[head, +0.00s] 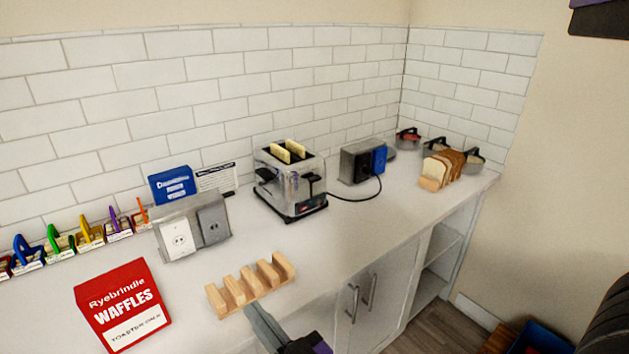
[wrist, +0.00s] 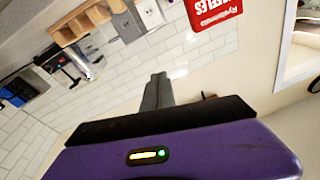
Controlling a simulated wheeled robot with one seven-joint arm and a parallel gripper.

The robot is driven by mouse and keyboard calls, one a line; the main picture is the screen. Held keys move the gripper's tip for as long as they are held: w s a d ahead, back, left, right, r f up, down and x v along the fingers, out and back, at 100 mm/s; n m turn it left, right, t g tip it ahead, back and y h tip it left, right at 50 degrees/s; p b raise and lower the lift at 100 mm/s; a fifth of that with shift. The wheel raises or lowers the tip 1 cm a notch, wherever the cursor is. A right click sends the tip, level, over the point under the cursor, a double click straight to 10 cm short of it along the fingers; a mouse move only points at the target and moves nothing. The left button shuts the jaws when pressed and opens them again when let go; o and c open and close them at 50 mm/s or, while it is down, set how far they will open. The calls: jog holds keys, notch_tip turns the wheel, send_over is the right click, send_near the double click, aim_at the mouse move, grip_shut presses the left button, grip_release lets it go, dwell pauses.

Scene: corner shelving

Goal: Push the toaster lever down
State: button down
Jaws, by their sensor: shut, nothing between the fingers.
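The toaster (head: 284,189) is a chrome box with black trim, standing upright on the white counter near the tiled wall. Two pale slices (head: 288,151) stick out of its top slots. A black lever-like knob (head: 312,181) shows on its front side; I cannot tell its exact height. The toaster also shows in the wrist view, partly and small, at the upper left (wrist: 68,72). My gripper (head: 250,308) is shut and empty, at the counter's front edge just below the wooden rack, well apart from the toaster. Its fingers also show in the wrist view (wrist: 158,78).
A wooden rack (head: 251,285) lies between my gripper and the toaster. A red waffle box (head: 123,304) is at left, a grey outlet box (head: 193,229) behind it. A second outlet box (head: 356,163) with a cord and sliced bread (head: 443,169) are to the right. Counter around the toaster's front is clear.

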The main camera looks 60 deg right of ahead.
jog(key=w+d+r+g+p, duration=0.1)
jog(key=w+d+r, duration=0.5)
jog(key=d, duration=0.4)
jog(key=w+d+r+n+y+p, duration=0.1)
jog(key=w+d+r+p, duration=0.1)
jog(key=w+d+r, duration=0.5)
jog(key=w+d+r+g+p, duration=0.1)
jog(key=w+d+r, duration=0.2)
jog(key=w+d, duration=0.7)
jog(key=s+d+r+n+g+y+p, duration=0.1)
jog(key=s+d+r+g, duration=0.2)
jog(key=d, duration=0.6)
jog(key=s+d+r+g+p, duration=0.1)
jog(key=s+d+g, duration=0.3)
jog(key=d, duration=0.5)
jog(key=s+a+f+g+y, duration=0.1)
jog(key=s+f+g+y, duration=0.2)
jog(key=s+f, duration=0.5)
jog(key=shift+s+a+f+g, duration=0.2)
jog(key=shift+s+g, duration=0.25)
jog(key=shift+g, duration=0.35)
